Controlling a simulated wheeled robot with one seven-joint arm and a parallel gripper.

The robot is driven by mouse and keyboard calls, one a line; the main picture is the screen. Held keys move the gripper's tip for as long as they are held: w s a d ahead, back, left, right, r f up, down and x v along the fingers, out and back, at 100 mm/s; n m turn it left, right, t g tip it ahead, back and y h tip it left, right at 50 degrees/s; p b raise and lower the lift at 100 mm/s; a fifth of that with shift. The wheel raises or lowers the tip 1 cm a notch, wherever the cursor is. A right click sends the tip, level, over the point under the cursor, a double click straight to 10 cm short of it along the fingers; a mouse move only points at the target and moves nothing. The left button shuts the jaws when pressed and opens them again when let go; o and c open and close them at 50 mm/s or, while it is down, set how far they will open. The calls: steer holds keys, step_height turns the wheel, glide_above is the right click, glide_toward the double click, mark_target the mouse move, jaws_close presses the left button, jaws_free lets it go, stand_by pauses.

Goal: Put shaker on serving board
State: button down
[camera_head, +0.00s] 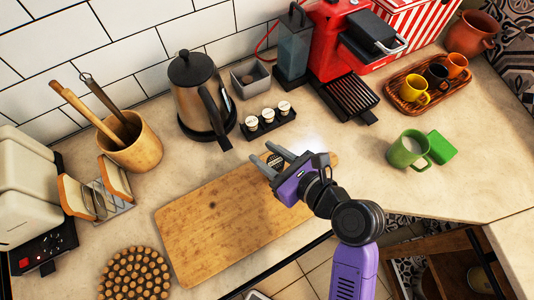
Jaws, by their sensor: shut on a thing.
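The serving board (215,225) is a light wooden rectangle lying flat on the counter at the lower middle. My gripper (267,157) is over the far right part of the board, its fingers pointing toward the wall.
A black tray with small pale jars (267,116) stands just beyond my gripper, beside a kettle (196,90). A green mug (408,149) is at right. A wooden utensil pot (133,145) and a round beaded mat (135,273) are at left. The board's left part is bare.

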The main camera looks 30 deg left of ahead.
steer(key=shift+f, duration=0.25)
steer(key=c, duration=0.9)
jaws_free()
steer(key=shift+c, duration=0.2)
steer(key=shift+r, duration=0.15)
steer(key=v, duration=1.2)
steer(key=shift+b, duration=0.3)
